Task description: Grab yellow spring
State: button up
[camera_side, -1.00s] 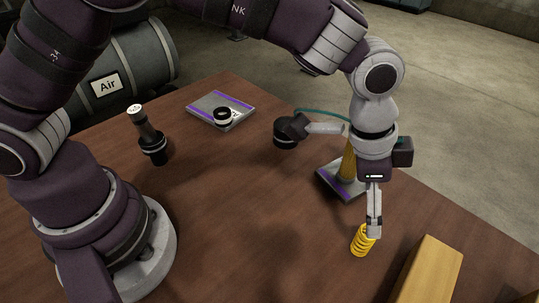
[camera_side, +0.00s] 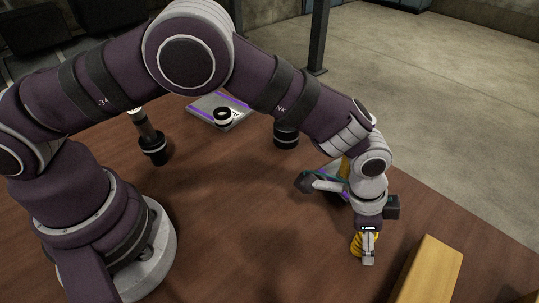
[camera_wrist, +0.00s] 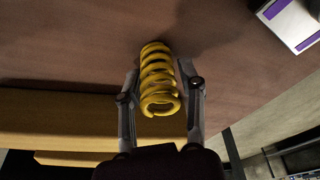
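The yellow spring (camera_wrist: 160,78) stands upright on the brown table and lies between my two fingers in the wrist view. In the side view the spring (camera_side: 357,244) is partly hidden behind my gripper (camera_side: 368,258). My gripper (camera_wrist: 160,72) is open, with one finger on each side of the spring. A narrow gap shows on the left side; on the right the fingertip is very close to the spring, and I cannot tell whether it touches.
A wooden block (camera_side: 428,272) lies close to the right of my gripper. A grey and purple plate (camera_wrist: 290,20) is beyond the spring. A black cylinder (camera_side: 286,136), another plate with a ring (camera_side: 222,117) and a dark injector-like part (camera_side: 151,143) stand farther back. The table's middle is clear.

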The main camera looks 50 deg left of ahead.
grip_shut()
